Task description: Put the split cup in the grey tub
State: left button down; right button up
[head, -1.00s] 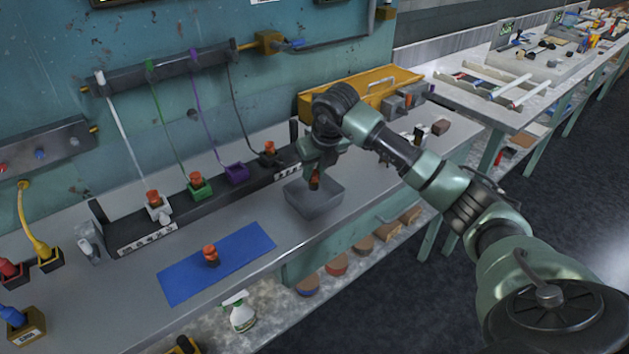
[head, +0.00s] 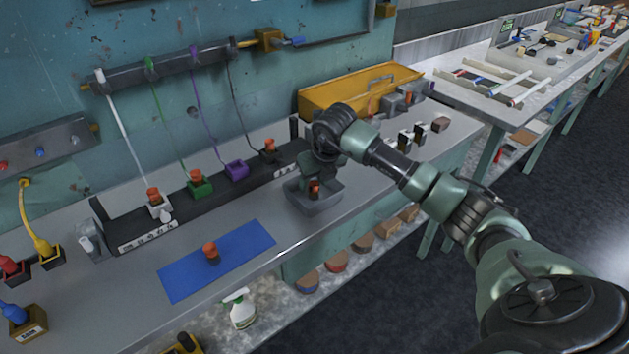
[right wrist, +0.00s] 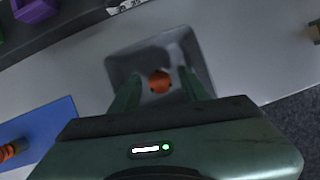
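A small orange-red and dark cup (head: 314,188) is inside the grey tub (head: 318,207) on the bench. No split can be made out on it at this size. My right gripper (head: 316,180) reaches down over the tub. In the right wrist view the cup (right wrist: 159,82) shows inside the tub (right wrist: 121,65), between the two fingers of my right gripper (right wrist: 160,80). The fingers are apart, with a gap on both sides of the cup. My left gripper is not in view.
Behind, a dark rack holds coloured holders, including green (head: 201,188) and purple (head: 237,171). A yellow toolbox (head: 345,93) stands behind my arm. The bench's front edge is close to the tub.

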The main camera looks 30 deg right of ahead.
jog(key=shift+r, duration=0.2)
jog(key=b+v, duration=0.1)
jog(key=v, duration=1.1)
jog(key=shift+f, duration=0.1)
dwell(0.9)
